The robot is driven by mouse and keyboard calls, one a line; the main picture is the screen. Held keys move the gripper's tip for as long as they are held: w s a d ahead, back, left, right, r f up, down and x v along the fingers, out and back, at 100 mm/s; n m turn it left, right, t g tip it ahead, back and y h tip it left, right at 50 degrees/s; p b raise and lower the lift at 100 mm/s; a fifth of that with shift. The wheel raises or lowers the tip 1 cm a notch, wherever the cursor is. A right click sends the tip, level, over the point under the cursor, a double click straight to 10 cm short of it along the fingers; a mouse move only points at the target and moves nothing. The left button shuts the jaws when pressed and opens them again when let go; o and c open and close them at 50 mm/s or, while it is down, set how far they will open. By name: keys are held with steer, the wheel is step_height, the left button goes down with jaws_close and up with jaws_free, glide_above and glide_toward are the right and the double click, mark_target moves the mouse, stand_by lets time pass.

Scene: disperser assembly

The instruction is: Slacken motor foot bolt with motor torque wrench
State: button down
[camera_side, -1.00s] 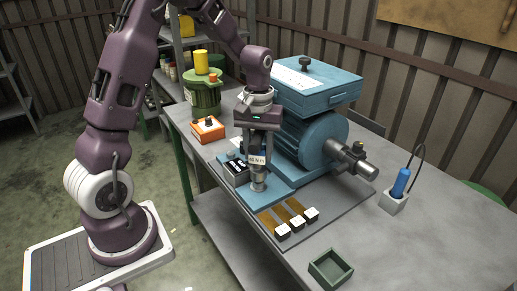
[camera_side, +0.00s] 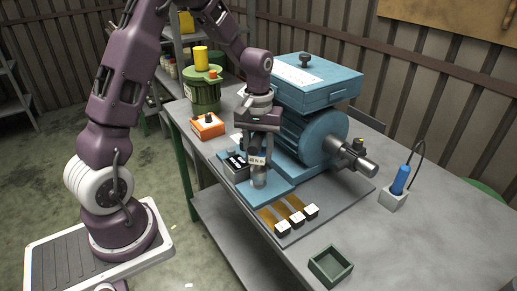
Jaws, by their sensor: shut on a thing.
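My gripper (camera_side: 258,148) points down over the front corner of the blue motor's base plate. It is shut on the motor torque wrench (camera_side: 259,174), a short grey cylindrical tool with a small white label in front. The wrench stands upright with its lower end at the blue foot plate (camera_side: 268,192). The foot bolt is hidden under it, so I cannot tell how it is seated. The blue motor (camera_side: 312,143) with its ribbed body and shaft at the right stands behind my gripper.
A dark box with a white label (camera_side: 236,166) sits just left of the wrench. Several white-ended brown strips (camera_side: 290,217) lie in front. A green tray (camera_side: 331,265), a blue tool in a grey holder (camera_side: 394,196) and an orange box (camera_side: 208,126) stand around.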

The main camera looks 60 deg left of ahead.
steer(key=shift+f, duration=0.6)
steer(key=shift+f, duration=0.35)
steer(key=n, duration=0.8)
steer(key=shift+n, duration=0.4)
steer(key=n, duration=0.9)
steer(key=shift+r, duration=2.5)
